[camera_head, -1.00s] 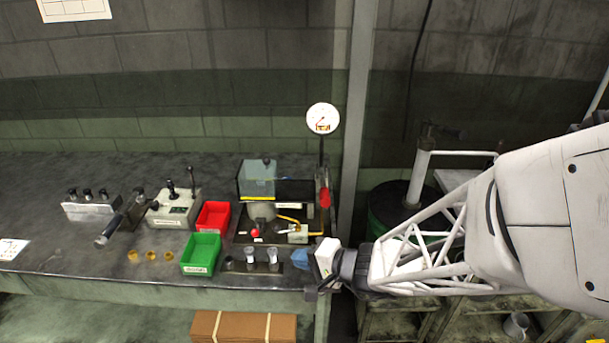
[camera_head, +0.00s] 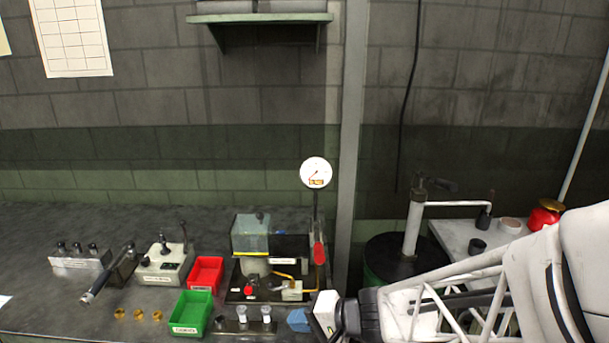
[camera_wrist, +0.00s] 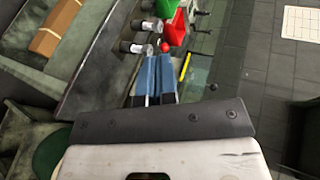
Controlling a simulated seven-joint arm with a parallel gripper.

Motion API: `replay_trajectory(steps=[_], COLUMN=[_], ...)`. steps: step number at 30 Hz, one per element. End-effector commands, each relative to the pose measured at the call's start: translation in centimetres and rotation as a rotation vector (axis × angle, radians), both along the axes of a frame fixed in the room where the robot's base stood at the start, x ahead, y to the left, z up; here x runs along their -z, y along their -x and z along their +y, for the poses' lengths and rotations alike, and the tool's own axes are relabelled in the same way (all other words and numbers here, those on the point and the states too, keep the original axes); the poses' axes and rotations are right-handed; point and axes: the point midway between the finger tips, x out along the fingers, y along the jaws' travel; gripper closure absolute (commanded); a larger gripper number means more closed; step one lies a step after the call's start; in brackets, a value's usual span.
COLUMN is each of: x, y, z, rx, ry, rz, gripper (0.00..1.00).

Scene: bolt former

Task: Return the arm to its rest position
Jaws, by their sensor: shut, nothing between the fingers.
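My gripper (camera_head: 297,320) shows at the bottom centre of the head view, with blue fingers and a white body, at the right end of the bench. Its arm reaches in from the lower right. In the wrist view the two blue fingers (camera_wrist: 152,68) lie side by side, closed together, with nothing between them. They point toward the bench fixtures.
The bench (camera_head: 50,222) holds a green bin (camera_head: 191,314), a red bin (camera_head: 205,273), a control box (camera_head: 165,265), brass rings (camera_head: 138,314) and a press with a clear guard (camera_head: 250,235). A dial gauge (camera_head: 316,173) stands behind. A post (camera_head: 352,140) rises nearby.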

Motion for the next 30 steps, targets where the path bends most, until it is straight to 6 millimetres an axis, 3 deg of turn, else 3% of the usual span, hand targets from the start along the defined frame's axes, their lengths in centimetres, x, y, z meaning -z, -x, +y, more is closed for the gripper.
replay_trajectory(steps=[14,30], x=[-4.9,-9.7], y=[6.1,11.0], z=[-4.7,-14.2], rx=[-0.201,-0.202], ry=[0.355,0.883], rz=[0.033,0.030], gripper=[1.00,1.00])
